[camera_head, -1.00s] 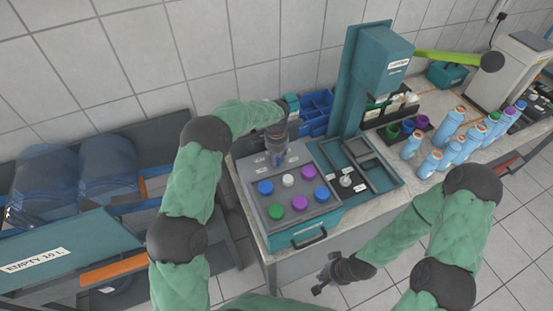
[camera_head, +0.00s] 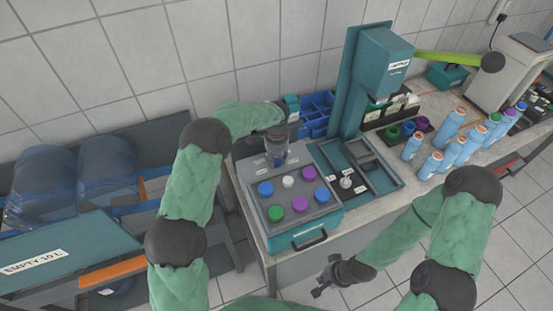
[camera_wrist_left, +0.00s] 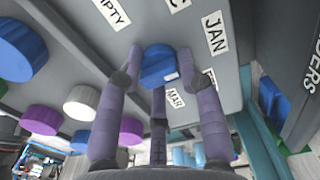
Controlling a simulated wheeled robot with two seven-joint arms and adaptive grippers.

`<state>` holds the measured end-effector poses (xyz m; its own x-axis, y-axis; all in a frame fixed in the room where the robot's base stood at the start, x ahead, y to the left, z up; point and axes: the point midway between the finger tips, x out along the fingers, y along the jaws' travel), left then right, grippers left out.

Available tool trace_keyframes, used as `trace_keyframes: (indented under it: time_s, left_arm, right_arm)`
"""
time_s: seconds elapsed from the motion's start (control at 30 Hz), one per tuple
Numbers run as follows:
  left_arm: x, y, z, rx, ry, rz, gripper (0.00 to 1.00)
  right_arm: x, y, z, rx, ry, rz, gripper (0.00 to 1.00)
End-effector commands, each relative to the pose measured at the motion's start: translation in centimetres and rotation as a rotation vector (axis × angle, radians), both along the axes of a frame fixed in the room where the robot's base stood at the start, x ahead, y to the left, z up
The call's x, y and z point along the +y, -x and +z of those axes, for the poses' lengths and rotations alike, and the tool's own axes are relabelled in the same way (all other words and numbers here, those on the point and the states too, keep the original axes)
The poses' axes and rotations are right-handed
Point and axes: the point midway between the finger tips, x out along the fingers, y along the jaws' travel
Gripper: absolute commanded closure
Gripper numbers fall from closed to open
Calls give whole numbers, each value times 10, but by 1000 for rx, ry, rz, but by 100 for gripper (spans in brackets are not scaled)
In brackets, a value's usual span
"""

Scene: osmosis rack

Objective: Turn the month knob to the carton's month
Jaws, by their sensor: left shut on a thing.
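The month knob (camera_wrist_left: 158,66) is small and blue, on a grey panel, with month labels around it. My left gripper (camera_wrist_left: 155,72) is shut around the knob with its purple-grey fingers. A white mark on the knob's lower right side faces between the MAR label (camera_wrist_left: 175,97) and a half-hidden label. The JAN label (camera_wrist_left: 214,33) is at the upper right. In the head view my left gripper (camera_head: 275,155) is at the back of the panel (camera_head: 247,170) and hides the knob. My right gripper (camera_head: 326,275) hangs empty and open before the bench. I cannot make out the carton or its month.
Blue, white, purple and green caps (camera_head: 276,212) sit on the front of the panel. A tray with compartments (camera_head: 375,180) and a teal press (camera_head: 380,65) stand to the right. Several blue bottles (camera_head: 433,163) are on the bench farther right. Blue bins (camera_head: 318,112) are behind.

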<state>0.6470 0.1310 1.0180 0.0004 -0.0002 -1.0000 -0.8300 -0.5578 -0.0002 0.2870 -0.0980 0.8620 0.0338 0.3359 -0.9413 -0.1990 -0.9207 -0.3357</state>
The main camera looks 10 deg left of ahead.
Motion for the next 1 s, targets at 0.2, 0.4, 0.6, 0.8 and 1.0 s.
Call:
trace_keyframes:
  time_s: [0.2, 0.4, 0.6, 0.8, 1.0]
  left_arm:
    - [0, 1, -1, 2, 0, 0, 39]
    - [0, 0, 0, 1, 1, 1, 39]
    - [0, -1, 6, -1, 0, 1, 39]
    - [0, -1, 37, -4, 0, 1, 39]
    - [0, -1, 77, -3, 1, 1, 39]
  right_arm:
    - [0, 0, 0, 0, 0, 0, 100]
    - [0, 0, 0, 0, 0, 0, 100]
    - [0, 0, 0, 0, 0, 0, 100]
    - [0, 0, 0, 0, 0, 0, 100]
    - [0, 0, 0, 0, 0, 0, 100]
